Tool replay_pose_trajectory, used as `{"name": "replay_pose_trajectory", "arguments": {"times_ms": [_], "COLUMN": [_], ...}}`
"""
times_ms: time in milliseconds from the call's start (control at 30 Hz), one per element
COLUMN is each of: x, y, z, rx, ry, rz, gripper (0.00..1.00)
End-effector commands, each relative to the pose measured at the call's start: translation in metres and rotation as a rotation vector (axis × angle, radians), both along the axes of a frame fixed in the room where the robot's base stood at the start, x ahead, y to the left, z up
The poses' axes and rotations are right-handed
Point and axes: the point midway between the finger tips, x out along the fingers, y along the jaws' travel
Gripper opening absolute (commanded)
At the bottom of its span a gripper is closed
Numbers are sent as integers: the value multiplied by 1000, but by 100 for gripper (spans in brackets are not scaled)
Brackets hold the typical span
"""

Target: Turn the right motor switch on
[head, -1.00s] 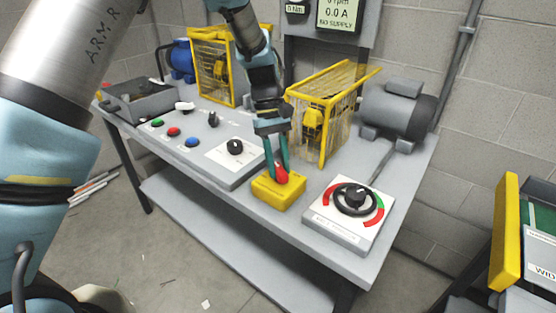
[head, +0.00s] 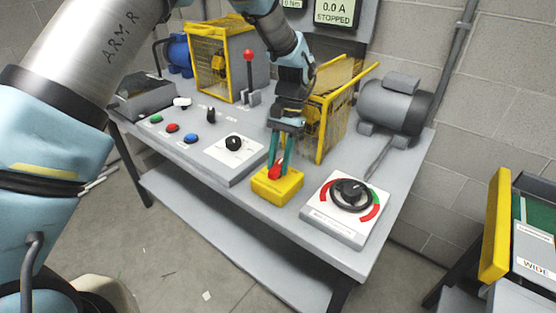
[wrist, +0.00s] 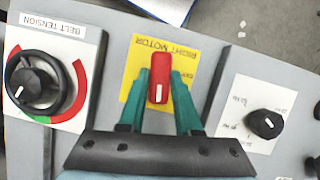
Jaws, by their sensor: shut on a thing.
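The right motor switch is a yellow box (head: 290,192) with a red knob (head: 274,173), near the front edge of the grey bench. In the wrist view its yellow plate (wrist: 184,52) reads RIGHT MOTOR, upside down. The red knob (wrist: 158,75) points up and down in that picture, with a white mark at its lower end. My gripper (head: 279,164) reaches down onto the switch. Its teal fingers (wrist: 160,92) are shut on the red knob, one on each side. The fingers hide part of the plate's lettering.
A belt tension dial (head: 351,192) stands close at the right of the switch. A black-knob panel (head: 236,158) is at its left. Behind are yellow guard cages (head: 328,115), a grey motor (head: 390,105) and a red-ball lever (head: 248,75). The display (head: 333,12) reads 0.0 A, STOPPED.

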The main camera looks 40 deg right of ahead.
Motion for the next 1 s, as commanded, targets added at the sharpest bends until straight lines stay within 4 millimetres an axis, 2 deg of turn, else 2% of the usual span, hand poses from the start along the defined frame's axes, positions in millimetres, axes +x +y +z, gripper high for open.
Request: {"name": "replay_pose_trajectory", "arguments": {"times_ms": [400, 900, 933, 1000], "x": [0, 0, 0, 0], "y": [-1, -1, -1, -1], "z": [0, 0, 0, 0], "rx": [-2, -3, -3, -2], "ry": [-2, -3, -3, -2], "rz": [-165, -185, -185, -183], "gripper": [0, 0, 34, 42]}}
